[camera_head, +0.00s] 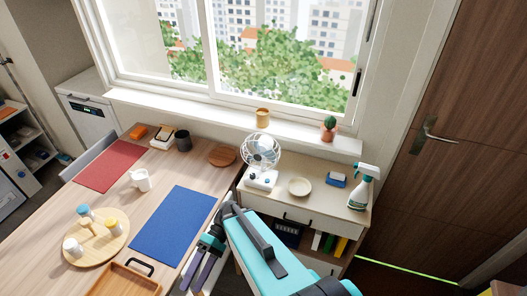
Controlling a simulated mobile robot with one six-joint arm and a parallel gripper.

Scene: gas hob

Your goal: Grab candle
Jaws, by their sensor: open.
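A small gold cylinder that looks like the candle (262,118) stands upright on the white windowsill (190,113), behind the fan. My gripper (197,277) is in the lower middle, over the right edge of the wooden table. Its two fingers point toward the bottom of the picture, open, with nothing seen between them. It is well apart from the candle, which is farther back and to the right.
A white fan (262,155) stands on a cabinet (318,202) below the sill, with a plate, a sponge and a spray bottle (361,186). A potted cactus (328,128) is right of the candle. The table (150,215) holds mats and a round tray (96,262).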

